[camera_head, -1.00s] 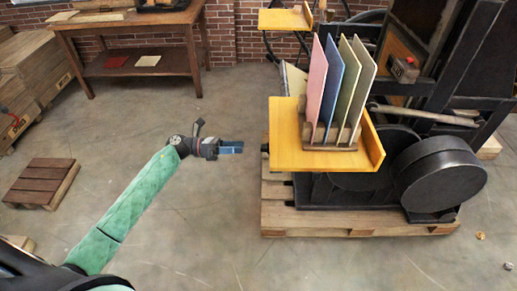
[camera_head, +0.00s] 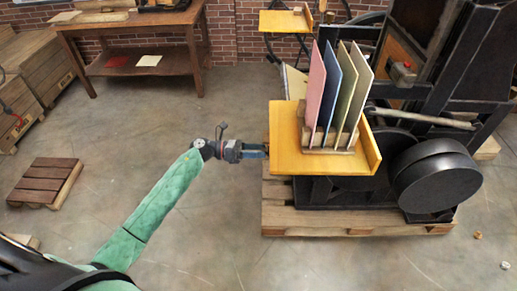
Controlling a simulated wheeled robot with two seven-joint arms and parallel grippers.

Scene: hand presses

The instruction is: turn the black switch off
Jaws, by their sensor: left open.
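My left gripper (camera_head: 262,151) reaches in from the left, open, with its blue fingers pointing right. Its tips are close to the left edge of the yellow tray (camera_head: 287,130) on the black press (camera_head: 436,178). I cannot tell whether they touch anything. No black switch can be made out clearly; a small dark part at the tray's left edge is now covered by the fingertips. My right gripper is not in view.
A rack (camera_head: 326,149) holds upright coloured boards on the tray. The press stands on a wooden pallet (camera_head: 340,229). A second pallet (camera_head: 46,181) lies at the left. A wooden table (camera_head: 127,27) stands at the back. The floor between is clear.

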